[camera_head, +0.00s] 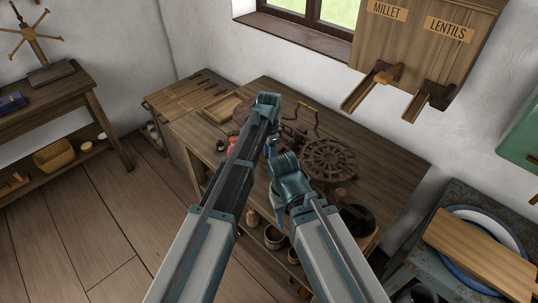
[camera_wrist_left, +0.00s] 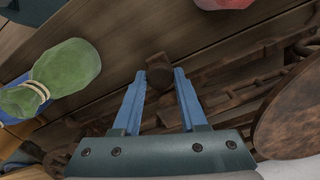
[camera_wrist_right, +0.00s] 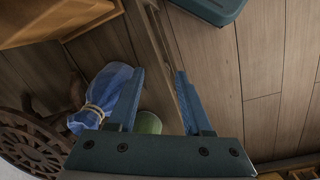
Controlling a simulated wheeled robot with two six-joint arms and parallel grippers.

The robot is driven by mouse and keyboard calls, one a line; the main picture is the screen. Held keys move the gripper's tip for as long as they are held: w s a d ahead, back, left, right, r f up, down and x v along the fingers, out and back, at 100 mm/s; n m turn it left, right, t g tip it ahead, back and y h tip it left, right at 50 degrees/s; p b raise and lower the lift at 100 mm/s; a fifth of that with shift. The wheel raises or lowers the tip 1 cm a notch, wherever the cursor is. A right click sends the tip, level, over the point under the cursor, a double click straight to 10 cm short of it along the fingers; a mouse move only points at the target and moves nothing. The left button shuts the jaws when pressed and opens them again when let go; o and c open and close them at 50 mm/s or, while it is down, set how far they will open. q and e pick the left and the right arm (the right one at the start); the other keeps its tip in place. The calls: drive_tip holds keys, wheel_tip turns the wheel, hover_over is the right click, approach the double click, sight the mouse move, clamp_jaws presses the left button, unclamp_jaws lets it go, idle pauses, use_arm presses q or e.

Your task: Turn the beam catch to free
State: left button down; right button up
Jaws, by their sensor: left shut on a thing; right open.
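My left gripper (camera_wrist_left: 160,74) has its two blue fingers on either side of a small dark brown knob (camera_wrist_left: 158,72), probably the beam catch, and is shut on it. Rusty ironwork (camera_wrist_left: 235,88) with chain-like links runs to its right; it looks like the scale's beam. In the head view the rusty scale (camera_head: 330,160) stands on the workbench, partly behind my arms. My right gripper (camera_wrist_right: 160,72) is open and empty above the bench's edge. My arms hide both sets of fingertips in the head view, and the knob too.
A green tied pouch (camera_wrist_left: 60,75) lies left of my left gripper, and a pink-red one (camera_wrist_left: 225,3) lies beyond it. A blue tied pouch (camera_wrist_right: 105,92) is close beside my right gripper's left finger. Millet and lentil bins (camera_head: 425,35) hang on the wall behind the workbench (camera_head: 385,190).

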idle(0.3)
use_arm(q)
drive_tip(key=shift+c, duration=2.2)
unclamp_jaws()
wheel_tip(320, 180, up, 14)
drive_tip(key=p, duration=1.4)
drive_tip(key=shift+f, duration=0.15)
drive_tip(key=shift+s+a, duration=0.1)
